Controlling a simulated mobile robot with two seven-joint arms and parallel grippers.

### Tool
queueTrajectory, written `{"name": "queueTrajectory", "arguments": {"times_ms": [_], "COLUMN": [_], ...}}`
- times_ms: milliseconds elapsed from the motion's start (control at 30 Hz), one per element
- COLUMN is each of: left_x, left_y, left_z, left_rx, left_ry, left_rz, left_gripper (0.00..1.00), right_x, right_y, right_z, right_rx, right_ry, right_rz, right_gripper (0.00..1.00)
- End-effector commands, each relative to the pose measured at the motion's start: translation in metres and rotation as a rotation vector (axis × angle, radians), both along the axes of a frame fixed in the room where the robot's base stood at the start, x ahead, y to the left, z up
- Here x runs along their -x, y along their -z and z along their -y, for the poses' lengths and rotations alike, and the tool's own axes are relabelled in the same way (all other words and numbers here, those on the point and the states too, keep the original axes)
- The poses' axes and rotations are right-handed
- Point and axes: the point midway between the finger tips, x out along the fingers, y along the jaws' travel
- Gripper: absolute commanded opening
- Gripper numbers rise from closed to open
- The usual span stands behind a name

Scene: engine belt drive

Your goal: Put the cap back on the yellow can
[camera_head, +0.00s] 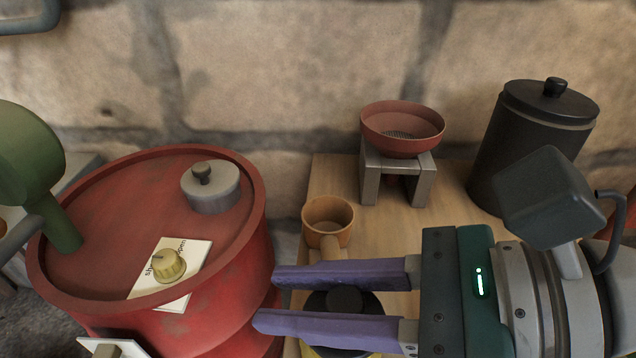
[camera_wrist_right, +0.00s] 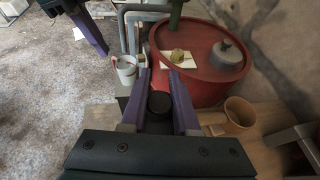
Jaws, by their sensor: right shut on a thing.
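My right gripper (camera_head: 267,299) comes in from the right in the head view, its purple fingers shut on the small round black cap (camera_head: 346,299). The cap also shows between the fingers in the right wrist view (camera_wrist_right: 160,103). Below it are a wider dark disc and a bit of the yellow can (camera_head: 322,352), mostly hidden by the fingers. I cannot tell whether the cap touches the can. My left gripper (camera_wrist_right: 92,35) shows only in the right wrist view, at the upper left; its opening is unclear.
A red drum (camera_head: 105,215) with a grey lidded knob (camera_head: 211,188) and a yellow dial (camera_head: 169,265) stands left. An orange cup (camera_head: 328,220), a red bowl (camera_head: 402,130) on a stand and a black canister (camera_head: 535,140) stand behind my right gripper. A wall closes the back.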

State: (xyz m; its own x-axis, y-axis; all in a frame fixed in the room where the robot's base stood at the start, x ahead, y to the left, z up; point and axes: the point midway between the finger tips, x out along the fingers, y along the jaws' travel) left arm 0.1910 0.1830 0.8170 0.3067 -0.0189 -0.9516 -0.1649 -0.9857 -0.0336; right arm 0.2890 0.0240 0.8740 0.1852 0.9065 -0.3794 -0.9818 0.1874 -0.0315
Motion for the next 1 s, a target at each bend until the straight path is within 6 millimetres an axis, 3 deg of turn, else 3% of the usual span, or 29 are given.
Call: {"name": "queueTrajectory", "arguments": {"times_ms": [733, 767, 1000], "left_x": [0.0, 0.0, 0.0], "left_y": [0.012, 0.011, 0.011], "left_z": [0.0, 0.0, 0.0], "left_rx": [0.0, 0.0, 0.0], "left_ry": [0.0, 0.0, 0.001], "left_rz": [0.0, 0.0, 0.0], "left_gripper": [0.0, 0.0, 0.0], "right_x": [0.0, 0.0, 0.0], "right_y": [0.012, 0.012, 0.011], "right_z": [0.0, 0.0, 0.0], "right_rx": [0.0, 0.0, 0.0], "right_ry": [0.0, 0.0, 0.0], "right_rz": [0.0, 0.0, 0.0], "right_gripper": [0.0, 0.3, 0.57]}}
